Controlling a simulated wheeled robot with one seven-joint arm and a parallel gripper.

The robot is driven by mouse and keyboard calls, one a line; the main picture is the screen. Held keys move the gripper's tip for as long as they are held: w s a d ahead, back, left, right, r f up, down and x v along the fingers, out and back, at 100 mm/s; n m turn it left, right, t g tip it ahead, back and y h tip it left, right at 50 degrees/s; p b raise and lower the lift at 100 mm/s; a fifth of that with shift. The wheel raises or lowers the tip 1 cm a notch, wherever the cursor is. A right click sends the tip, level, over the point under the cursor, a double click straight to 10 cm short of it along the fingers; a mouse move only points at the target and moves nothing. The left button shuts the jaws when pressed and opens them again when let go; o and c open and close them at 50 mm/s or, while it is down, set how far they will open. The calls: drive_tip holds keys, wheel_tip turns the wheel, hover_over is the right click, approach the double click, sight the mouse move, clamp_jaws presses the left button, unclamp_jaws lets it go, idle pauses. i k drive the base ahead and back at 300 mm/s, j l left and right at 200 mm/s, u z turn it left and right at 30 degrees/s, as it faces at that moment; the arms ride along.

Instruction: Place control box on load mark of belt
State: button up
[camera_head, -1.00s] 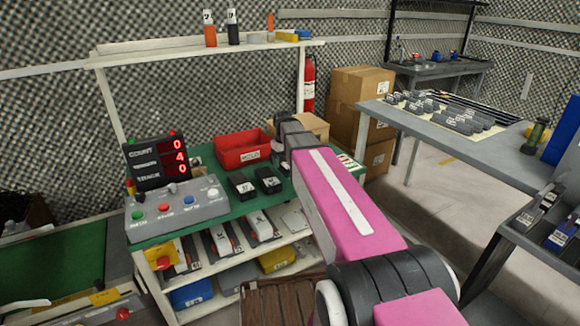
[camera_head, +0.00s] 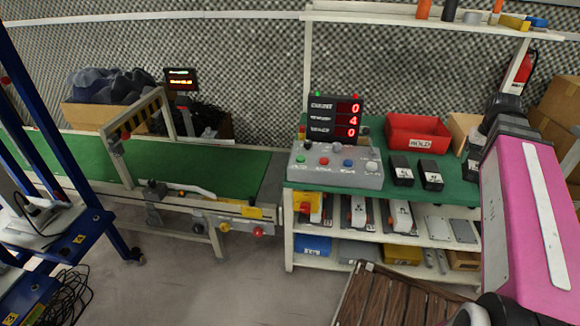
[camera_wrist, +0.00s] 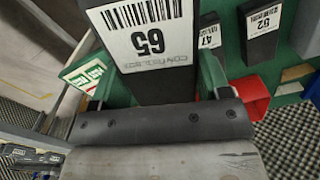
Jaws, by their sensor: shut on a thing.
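The control box (camera_wrist: 152,40) is dark, with a white label reading 65 and a barcode. It fills the upper middle of the wrist view. My gripper (camera_wrist: 156,78) is shut on it, with a finger at each side. In the head view my gripper (camera_head: 492,122) is at the right, over the right part of the green bench, and the held box is mostly hidden there. The belt (camera_head: 215,172) is green and runs across the left, far from my gripper. I cannot make out a load mark on it.
Two dark boxes, one here (camera_head: 401,172) and one here (camera_head: 430,176), sit on the bench by a red bin (camera_head: 415,130). A grey button console (camera_head: 335,165) stands near the belt end. A wooden crate (camera_head: 395,300) and blue rack (camera_head: 85,190) stand in front. Floor between is clear.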

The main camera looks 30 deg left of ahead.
sight(225, 169)
drive_tip(key=k+j+u, duration=0.1)
drive_tip(key=j+u, duration=0.2)
drive_tip(key=j, duration=1.25)
drive_tip(key=i+j+u, duration=0.1)
drive_tip(key=j+u, duration=0.2)
drive_tip(key=j, duration=1.25)
